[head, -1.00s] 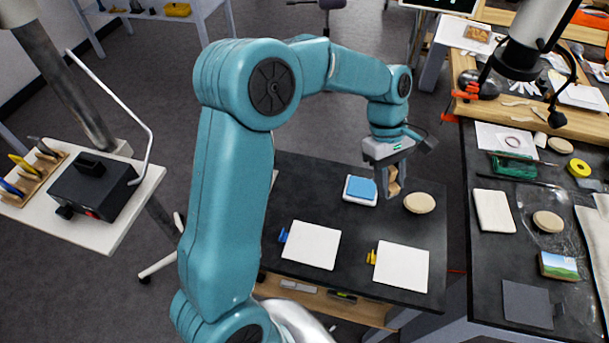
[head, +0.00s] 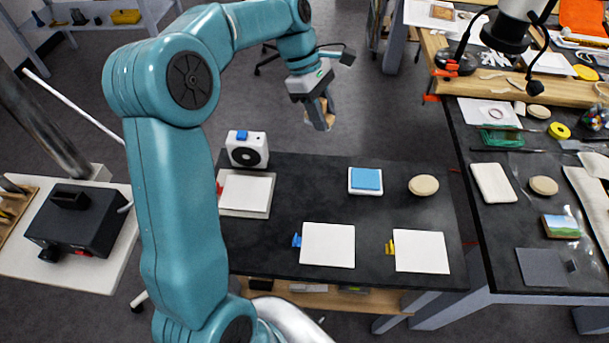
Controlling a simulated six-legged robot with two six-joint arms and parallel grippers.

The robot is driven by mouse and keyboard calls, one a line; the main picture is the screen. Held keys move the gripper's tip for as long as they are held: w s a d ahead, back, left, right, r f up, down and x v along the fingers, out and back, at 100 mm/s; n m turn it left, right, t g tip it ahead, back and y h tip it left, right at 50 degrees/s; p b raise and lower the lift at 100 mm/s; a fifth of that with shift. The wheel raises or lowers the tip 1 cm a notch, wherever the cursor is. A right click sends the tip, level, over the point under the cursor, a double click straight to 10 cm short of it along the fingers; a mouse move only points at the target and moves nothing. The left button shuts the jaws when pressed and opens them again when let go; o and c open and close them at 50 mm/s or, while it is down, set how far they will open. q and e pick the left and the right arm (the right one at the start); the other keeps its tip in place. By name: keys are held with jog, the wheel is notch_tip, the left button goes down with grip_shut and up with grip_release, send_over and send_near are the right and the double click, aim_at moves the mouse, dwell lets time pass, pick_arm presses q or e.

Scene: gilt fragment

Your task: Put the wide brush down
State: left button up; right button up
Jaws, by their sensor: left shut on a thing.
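My left gripper (head: 320,117) is at the upper middle of the head view, pointing down. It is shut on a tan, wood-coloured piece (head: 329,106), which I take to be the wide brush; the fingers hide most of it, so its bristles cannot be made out. In the picture the gripper shows just past the far edge of the dark table (head: 310,190), against the floor, held up in the air. My right gripper is not in view.
On the dark table are white squares with a blue clip (head: 328,245), a yellow clip (head: 421,251) and a red clip (head: 245,194). A blue sponge-like block (head: 366,179), a round tan pad (head: 423,186) and a white device (head: 246,149) stand behind. Bare tabletop lies mid-table.

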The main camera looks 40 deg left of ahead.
pick_arm(q)
jog(key=shift+s+a+f, duration=0.1)
jog(key=shift+s+a, duration=0.15)
jog(key=shift+a, duration=0.3)
jog(key=shift+s+a+f+n, duration=0.1)
jog(key=shift+a+f+n, duration=0.1)
jog(key=shift+a+n, duration=0.1)
send_over(316, 179)
jog(key=a, duration=0.1)
jog(key=f, duration=1.4)
jog(key=shift+s+a+f+p, duration=0.2)
jog(key=shift+p, duration=0.15)
notch_tip(316, 179, down, 5)
jog(key=shift+f, duration=0.2)
jog(key=shift+d, duration=0.1)
jog(key=shift+f, duration=0.2)
jog(key=o, duration=0.9)
jog(key=shift+o, duration=0.2)
